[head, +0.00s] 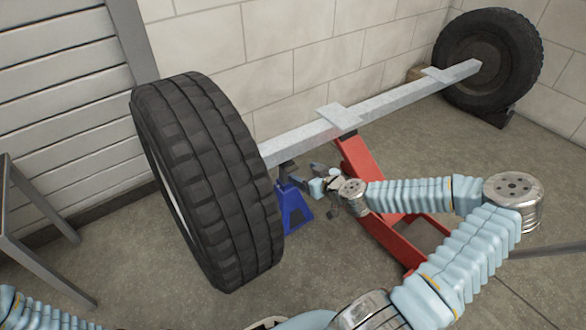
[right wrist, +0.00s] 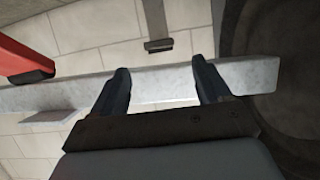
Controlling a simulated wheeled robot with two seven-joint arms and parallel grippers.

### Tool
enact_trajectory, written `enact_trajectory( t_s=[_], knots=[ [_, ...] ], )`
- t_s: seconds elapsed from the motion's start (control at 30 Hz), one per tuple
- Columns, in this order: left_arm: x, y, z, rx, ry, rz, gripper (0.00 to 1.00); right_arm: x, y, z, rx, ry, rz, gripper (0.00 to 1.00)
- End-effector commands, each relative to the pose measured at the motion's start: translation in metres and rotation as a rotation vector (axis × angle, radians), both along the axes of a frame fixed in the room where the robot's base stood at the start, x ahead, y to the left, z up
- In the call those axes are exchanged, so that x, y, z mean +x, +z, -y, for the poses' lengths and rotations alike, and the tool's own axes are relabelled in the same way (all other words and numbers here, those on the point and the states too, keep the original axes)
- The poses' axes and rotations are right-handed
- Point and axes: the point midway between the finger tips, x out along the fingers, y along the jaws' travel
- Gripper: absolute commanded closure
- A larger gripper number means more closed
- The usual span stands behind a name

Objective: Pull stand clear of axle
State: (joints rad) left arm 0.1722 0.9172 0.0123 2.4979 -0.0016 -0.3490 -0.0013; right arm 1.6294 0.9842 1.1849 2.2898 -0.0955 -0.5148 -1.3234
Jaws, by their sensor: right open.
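The grey axle (head: 400,102) runs from the near tyre (head: 215,180) to the far tyre (head: 490,60). The blue stand (head: 293,210) is upright on the floor under the axle, just right of the near tyre. Its dark post and flat head (right wrist: 158,45) show in the right wrist view, with a visible gap to the axle (right wrist: 165,85). My right gripper (head: 302,172) is open beside the stand's upper part. In the right wrist view its fingers (right wrist: 163,85) are spread and empty, with the post beyond their tips. My left gripper is out of view.
A red jack (head: 368,172) reaches under the axle to the right of the stand, and its body lies below my right arm. A dark chock (head: 492,115) sits at the far tyre. A metal frame (head: 40,240) stands at left. Block walls are behind.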

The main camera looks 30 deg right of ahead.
Motion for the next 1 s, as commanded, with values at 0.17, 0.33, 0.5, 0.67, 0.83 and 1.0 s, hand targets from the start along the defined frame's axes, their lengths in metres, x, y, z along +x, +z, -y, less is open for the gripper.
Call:
enact_trajectory(
  t_s=[0.17, 0.33, 0.5, 0.67, 0.83, 1.0],
  knots=[
    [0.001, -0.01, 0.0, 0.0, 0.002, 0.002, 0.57, 0.032, -0.016, -0.004, 0.002, 0.002, 0.001, 0.23],
    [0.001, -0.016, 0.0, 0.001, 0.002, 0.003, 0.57, 0.063, -0.028, -0.007, 0.002, 0.002, 0.001, 0.23],
    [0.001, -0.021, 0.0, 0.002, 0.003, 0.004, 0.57, 0.089, -0.039, -0.009, 0.003, 0.002, 0.0, 0.23],
    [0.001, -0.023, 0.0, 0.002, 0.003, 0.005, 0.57, 0.104, -0.044, -0.009, 0.001, 0.002, 0.0, 0.23],
    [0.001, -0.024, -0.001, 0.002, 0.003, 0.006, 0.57, 0.11, -0.046, -0.009, 0.001, 0.001, -0.001, 0.23],
    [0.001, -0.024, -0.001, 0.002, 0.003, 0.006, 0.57, 0.111, -0.046, -0.009, 0.0, 0.001, -0.001, 0.23]
  ],
)
